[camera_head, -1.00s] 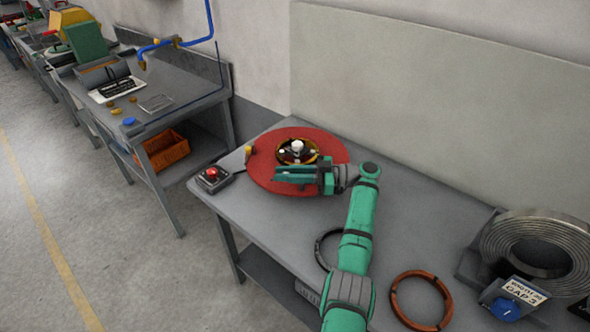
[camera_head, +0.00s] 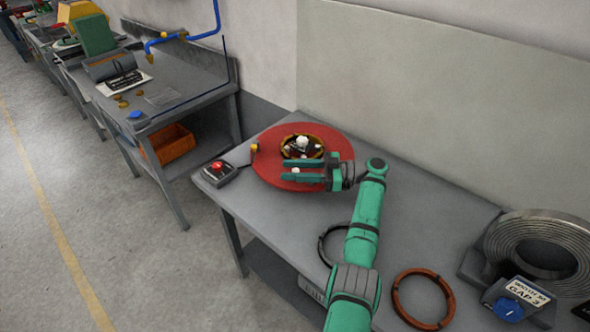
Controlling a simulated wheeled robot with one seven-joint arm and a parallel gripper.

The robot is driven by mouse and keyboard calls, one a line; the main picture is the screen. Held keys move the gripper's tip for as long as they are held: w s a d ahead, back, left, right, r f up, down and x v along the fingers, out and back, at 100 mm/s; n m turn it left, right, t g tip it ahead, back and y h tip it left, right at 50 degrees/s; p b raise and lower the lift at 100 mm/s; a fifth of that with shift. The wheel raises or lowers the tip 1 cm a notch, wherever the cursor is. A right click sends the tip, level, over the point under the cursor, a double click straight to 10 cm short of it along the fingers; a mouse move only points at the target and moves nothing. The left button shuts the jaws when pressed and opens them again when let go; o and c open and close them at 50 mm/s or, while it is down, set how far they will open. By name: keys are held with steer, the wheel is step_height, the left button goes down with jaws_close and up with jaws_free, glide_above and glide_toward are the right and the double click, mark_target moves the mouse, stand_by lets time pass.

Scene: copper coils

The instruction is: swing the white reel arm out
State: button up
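A red round disc (camera_head: 270,175) lies on the grey bench with a dark, gold-rimmed reel hub (camera_head: 318,141) on it. A white knob (camera_head: 302,142) stands at the hub's centre, and small pale parts of the reel show around it. My gripper (camera_head: 284,170) is over the front half of the disc, its fingers pointing left. The fingers are apart. A small white piece (camera_head: 295,170) shows in the gap between them; whether they touch it I cannot tell. My fingers hide part of the hub's front edge.
A grey box with a red button (camera_head: 217,167) sits left of the disc. A wall panel stands behind.

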steer(key=d, duration=0.6)
steer(key=shift+w, duration=0.1)
steer(key=shift+w+d, duration=0.1)
steer(key=shift+d, duration=0.85)
